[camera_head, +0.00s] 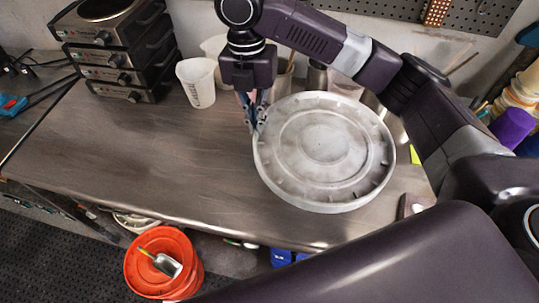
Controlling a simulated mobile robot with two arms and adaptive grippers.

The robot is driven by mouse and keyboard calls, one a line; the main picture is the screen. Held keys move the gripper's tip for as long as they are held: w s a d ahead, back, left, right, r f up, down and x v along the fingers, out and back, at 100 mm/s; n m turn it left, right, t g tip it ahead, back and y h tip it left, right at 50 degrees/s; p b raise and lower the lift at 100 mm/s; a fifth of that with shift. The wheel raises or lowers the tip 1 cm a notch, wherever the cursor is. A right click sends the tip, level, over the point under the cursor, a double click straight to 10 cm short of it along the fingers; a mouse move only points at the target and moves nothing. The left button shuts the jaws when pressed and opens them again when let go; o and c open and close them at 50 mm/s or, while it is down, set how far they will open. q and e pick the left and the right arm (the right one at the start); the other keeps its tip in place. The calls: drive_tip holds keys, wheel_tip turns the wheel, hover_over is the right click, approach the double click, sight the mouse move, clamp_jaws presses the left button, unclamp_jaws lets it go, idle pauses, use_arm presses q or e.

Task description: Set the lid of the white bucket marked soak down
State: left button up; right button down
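The lid (325,148), a round whitish-grey disc with a ribbed rim, shows over the right part of the metal worktop. My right gripper (257,118) points down at the lid's upper left rim, and its fingers look closed on that edge. I cannot tell for sure whether the lid touches the worktop or is held just above it. No white bucket marked soak can be made out. My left gripper is not in view.
The worktop (150,150) is clear left of the lid. A white cup (197,82) and other containers stand behind, partly hidden. Stacked hot plates (118,62) stand at the back left. An orange bucket (150,262) with a scoop sits below the front edge.

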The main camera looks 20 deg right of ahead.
sight(257, 137)
wheel_tip(257, 137, down, 5)
drive_tip(key=shift+r+p, duration=0.15)
drive_tip(key=shift+p, duration=0.3)
drive_tip(key=shift+w+f, duration=0.2)
drive_tip(key=shift+f, duration=1.05)
wheel_tip(257, 137, down, 4)
drive_tip(key=shift+w+r+p, duration=0.1)
drive_tip(key=shift+r+p, duration=0.1)
drive_tip(key=shift+p, duration=0.3)
drive_tip(key=shift+f, duration=0.3)
wheel_tip(257, 137, down, 4)
drive_tip(key=shift+r+p, duration=0.25)
drive_tip(key=shift+p, duration=0.15)
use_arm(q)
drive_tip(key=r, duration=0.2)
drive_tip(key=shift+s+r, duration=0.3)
use_arm(e)
drive_tip(key=shift+f, duration=0.2)
